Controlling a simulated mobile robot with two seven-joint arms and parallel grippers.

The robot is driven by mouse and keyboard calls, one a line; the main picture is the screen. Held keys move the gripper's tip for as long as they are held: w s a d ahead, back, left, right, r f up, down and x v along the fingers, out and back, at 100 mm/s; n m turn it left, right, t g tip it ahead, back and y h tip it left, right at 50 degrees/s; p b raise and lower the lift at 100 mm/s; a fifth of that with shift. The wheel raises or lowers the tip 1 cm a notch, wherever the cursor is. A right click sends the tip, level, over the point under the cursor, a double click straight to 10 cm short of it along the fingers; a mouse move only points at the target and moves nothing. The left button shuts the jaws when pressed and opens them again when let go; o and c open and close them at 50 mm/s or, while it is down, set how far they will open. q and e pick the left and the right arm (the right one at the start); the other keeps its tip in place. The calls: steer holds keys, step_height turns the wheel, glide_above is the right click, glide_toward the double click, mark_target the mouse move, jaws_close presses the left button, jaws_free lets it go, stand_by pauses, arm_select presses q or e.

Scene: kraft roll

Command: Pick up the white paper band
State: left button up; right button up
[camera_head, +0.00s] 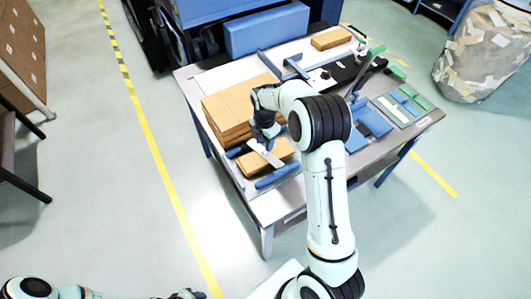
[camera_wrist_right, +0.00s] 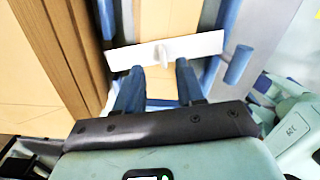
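The white paper band (camera_head: 264,153) is a flat pale strip at the near end of the table, over a small kraft stack (camera_head: 262,166). In the right wrist view the band (camera_wrist_right: 205,44) lies crosswise just beyond my fingertips, with a small raised tab at its middle. My right gripper (camera_head: 264,137) is above the band, pointing down. Its two blue fingers (camera_wrist_right: 159,68) are apart, one on each side of the tab's line; whether they touch the band I cannot tell. My left gripper (camera_head: 187,294) is a dark shape at the bottom edge, its fingers unclear.
A taller kraft stack (camera_head: 227,108) stands left of the band, close to my right gripper. Blue bars (camera_head: 277,177) flank the small stack. Blue, green and black items fill the table's right side. A blue box (camera_head: 267,30) is behind. Floor left of the table is clear.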

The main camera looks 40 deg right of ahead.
mark_target(265, 152)
step_height(265, 152, down, 4)
steer(key=shift+s, duration=0.15)
jaws_close()
steer(key=shift+r, duration=0.2)
